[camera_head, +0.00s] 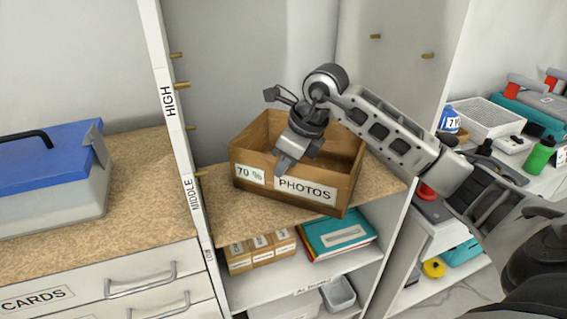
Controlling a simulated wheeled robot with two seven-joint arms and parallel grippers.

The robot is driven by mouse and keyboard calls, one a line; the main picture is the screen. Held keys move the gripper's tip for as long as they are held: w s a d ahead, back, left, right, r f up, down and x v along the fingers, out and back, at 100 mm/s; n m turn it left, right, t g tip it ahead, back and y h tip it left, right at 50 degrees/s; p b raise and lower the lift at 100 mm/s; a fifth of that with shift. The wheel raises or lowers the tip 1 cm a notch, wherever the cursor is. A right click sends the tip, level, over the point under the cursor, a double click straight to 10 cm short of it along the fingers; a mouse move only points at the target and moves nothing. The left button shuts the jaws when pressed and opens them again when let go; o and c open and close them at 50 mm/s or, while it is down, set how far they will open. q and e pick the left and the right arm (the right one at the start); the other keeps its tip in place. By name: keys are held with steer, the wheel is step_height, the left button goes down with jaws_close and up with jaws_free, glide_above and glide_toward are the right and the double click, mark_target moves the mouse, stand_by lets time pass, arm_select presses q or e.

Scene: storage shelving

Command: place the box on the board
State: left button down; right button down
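A brown open-topped box (260,188) labelled "70 %" and "PHOTOS" sits on the speckled tan board (222,222) in the middle bay of the shelving. It is turned at an angle, and its front right corner is near the board's front edge. The box looks empty where its inside shows. My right gripper (284,163) reaches in from the right over the box and points down at its front wall, just above the "PHOTOS" label. Its fingers overlap the rim; I cannot tell whether they are shut on the wall. My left gripper is not in view.
A white upright (168,98) marked HIGH and MIDDLE, with pegs, borders the bay on the left. A blue-lidded toolbox (50,205) stands on the left counter. Small cartons (262,250) and teal folders (338,235) lie on the shelf below. Cluttered shelves stand at right.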

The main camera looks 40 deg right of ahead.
steer(key=shift+f, duration=0.1)
steer(key=c, duration=1.6)
jaws_free()
steer(key=shift+c, duration=0.2)
steer(key=v, duration=1.2)
